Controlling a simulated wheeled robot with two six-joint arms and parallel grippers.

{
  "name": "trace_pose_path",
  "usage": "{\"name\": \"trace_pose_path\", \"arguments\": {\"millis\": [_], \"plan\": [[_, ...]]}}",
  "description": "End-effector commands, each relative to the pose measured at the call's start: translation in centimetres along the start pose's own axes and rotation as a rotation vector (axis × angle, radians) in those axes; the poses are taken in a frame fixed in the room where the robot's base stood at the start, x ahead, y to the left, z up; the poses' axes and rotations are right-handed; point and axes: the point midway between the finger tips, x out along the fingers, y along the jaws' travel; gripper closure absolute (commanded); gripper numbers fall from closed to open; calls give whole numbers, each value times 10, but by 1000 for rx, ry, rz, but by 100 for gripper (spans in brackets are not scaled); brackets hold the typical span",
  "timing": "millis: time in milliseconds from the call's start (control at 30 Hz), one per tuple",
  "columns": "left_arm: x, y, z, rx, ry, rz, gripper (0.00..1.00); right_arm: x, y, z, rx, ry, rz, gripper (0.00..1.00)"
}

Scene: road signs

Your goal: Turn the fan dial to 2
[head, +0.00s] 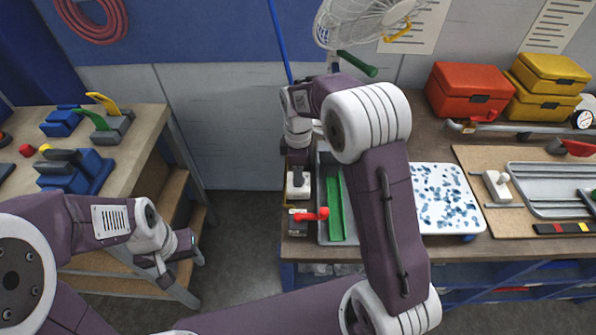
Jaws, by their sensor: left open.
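A white fan (365,20) with a round wire cage stands at the back of the right workbench. Its base is hidden behind my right arm, and I cannot make out a dial or its setting. My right gripper (299,176) points down at the bench's left edge, left of the fan and nearer to me, over a small white block. Whether its jaws are open or shut is too small to tell. My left gripper (180,262) is open and empty, low in front of the left bench's shelves, far from the fan.
A red lever (310,214) and a tray with a green strip (336,205) lie near the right gripper. A blue-speckled white board (448,200) lies right of my arm. Red (468,92) and yellow (548,82) toolboxes stand at the back. Open floor separates the benches.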

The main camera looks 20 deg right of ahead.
Motion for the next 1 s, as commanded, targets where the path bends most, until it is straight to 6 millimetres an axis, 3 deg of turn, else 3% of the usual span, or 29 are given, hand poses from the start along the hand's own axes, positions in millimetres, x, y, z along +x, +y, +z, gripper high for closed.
{"name": "trace_pose_path", "arguments": {"millis": [33,100,133,567,1000], "plan": [[0,0,0,0,0,0,52,0,0,0,0,0,0,76],[0,0,0,0,0,0,52,0,0,0,0,0,0,96],[0,0,0,0,0,0,52,0,0,0,0,0,1,100],[-12,0,-1,0,0,0,52,-4,0,1,109,-2,0,100],[-40,1,-4,0,0,0,52,-5,0,1,503,-3,1,100]]}}
